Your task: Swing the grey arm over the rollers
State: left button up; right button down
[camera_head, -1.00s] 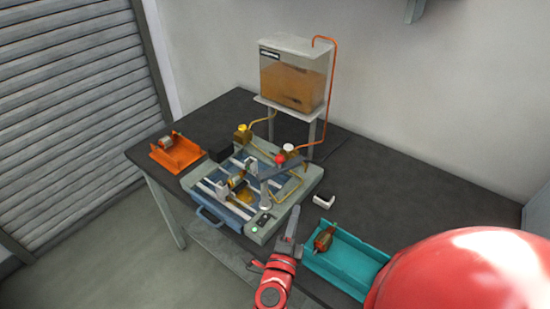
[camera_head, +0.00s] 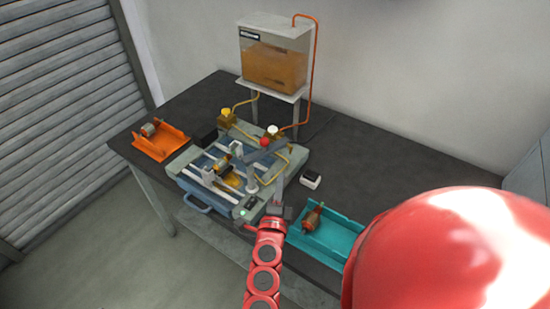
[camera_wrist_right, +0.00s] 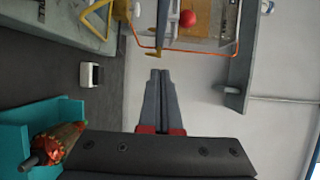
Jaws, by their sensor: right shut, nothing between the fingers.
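The winding machine (camera_head: 205,196) sits on the dark table, with a blue bed and pale rails. The grey arm (camera_head: 262,153) is a dark bar at its right side, near a red knob (camera_head: 264,142). The metal rollers (camera_head: 222,167) with a brown part between them lie to its left. My right gripper (camera_head: 279,178) is shut and empty, raised at the machine's right edge, apart from the arm as far as I can tell. In the right wrist view its closed fingertips (camera_wrist_right: 159,73) point towards a dark bar and a red ball (camera_wrist_right: 187,18). My left gripper is out of view.
An orange tray (camera_head: 174,147) stands left of the machine. A teal tray (camera_head: 340,238) holding a brown part (camera_head: 312,219) is at the right. A small white-and-black block (camera_head: 311,178) lies between. A tank (camera_head: 273,62) on a stand is behind, with thin hoses.

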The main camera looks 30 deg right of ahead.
aim_at(277, 149)
jog(key=shift+w+d+p, duration=0.45)
jog(key=shift+w+d, duration=0.2)
jog(key=shift+w, duration=0.75)
jog(key=shift+w+d+p, duration=0.5)
jog(key=shift+w+d, duration=0.15)
jog(key=shift+w, duration=0.7)
jog(key=shift+w+d+p, duration=0.45)
jog(key=shift+w+d, duration=0.2)
jog(key=shift+w, duration=0.75)
